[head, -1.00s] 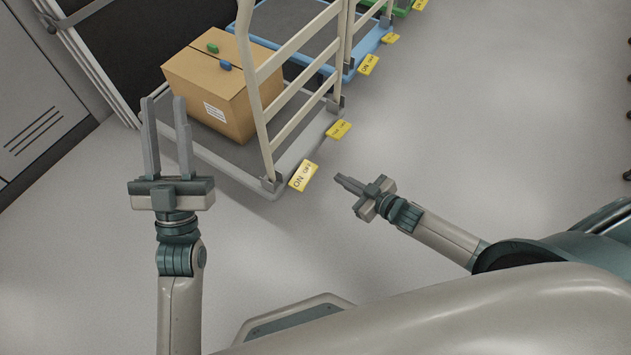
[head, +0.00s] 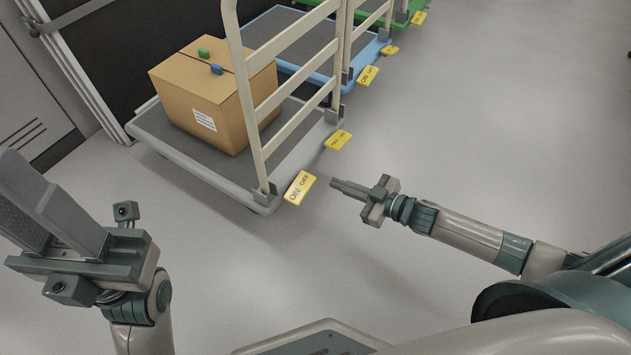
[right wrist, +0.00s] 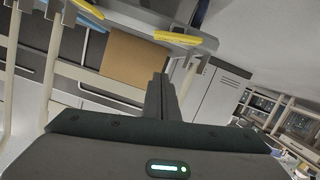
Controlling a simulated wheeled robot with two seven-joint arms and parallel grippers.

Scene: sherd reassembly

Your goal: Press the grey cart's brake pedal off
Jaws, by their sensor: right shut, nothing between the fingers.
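The grey cart (head: 190,166) stands at upper left with its cream rail frame. Two yellow pedals are on its right edge: a near one (head: 299,188) lettered ON and OFF, and a far one (head: 338,140). A yellow pedal also shows at the top of the right wrist view (right wrist: 178,36). My right gripper (head: 335,185) is shut and empty, its tips just right of the near pedal, with a small gap in the picture. Its fingers show in the right wrist view (right wrist: 160,92). My left gripper (head: 25,205) is open and empty at lower left, away from the cart.
A cardboard box (head: 215,105) with a green and a blue piece on top rides on the grey cart. A blue cart (head: 290,38) and a green cart (head: 402,18) stand behind, with their own yellow pedals (head: 367,75). The floor at right is clear.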

